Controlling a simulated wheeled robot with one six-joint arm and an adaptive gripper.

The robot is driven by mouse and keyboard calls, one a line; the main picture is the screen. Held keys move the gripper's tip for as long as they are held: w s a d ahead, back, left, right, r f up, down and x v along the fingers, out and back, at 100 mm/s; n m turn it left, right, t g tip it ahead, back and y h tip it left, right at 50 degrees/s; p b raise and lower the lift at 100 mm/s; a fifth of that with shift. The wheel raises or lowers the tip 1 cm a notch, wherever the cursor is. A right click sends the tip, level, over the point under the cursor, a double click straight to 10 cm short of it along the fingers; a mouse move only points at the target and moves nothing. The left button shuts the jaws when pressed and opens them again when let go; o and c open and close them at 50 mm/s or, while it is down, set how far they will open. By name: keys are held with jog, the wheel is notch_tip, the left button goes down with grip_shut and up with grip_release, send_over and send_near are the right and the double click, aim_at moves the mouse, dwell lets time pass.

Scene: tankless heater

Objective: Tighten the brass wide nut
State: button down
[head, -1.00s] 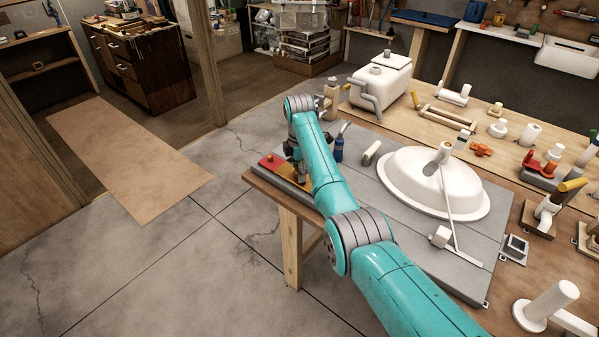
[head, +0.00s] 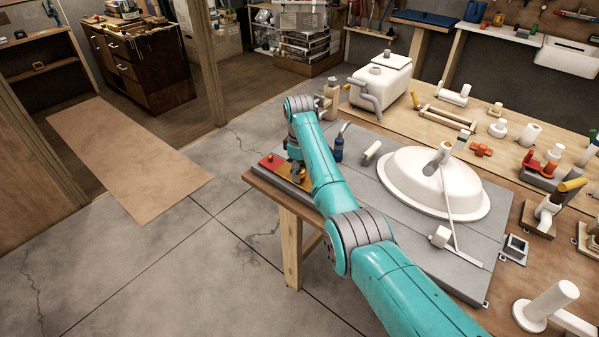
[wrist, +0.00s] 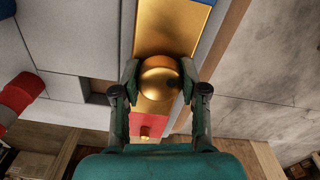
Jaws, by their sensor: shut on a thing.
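The brass wide nut (wrist: 159,78) shows in the wrist view as a round, shiny gold piece on a brass-coloured strip (wrist: 168,30). My gripper (wrist: 159,80) has one finger on each side of the nut and is shut on it. In the head view my gripper (head: 297,173) points down at the left end of the grey board, over the strip. The nut is hidden there behind my gripper and arm.
A red block (wrist: 148,124) with a small knob lies beside the nut. A white basin (head: 430,190) covers much of the grey board (head: 350,195). Open floor lies left of the bench.

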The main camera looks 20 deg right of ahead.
jog(key=m, duration=0.4)
jog(key=shift+f, duration=0.1)
jog(key=m, duration=0.4)
jog(key=shift+m, duration=0.4)
jog(key=c, duration=0.8)
grip_release()
jog(key=shift+f, duration=0.1)
jog(key=shift+o, duration=0.2)
jog(key=shift+r, duration=2.65)
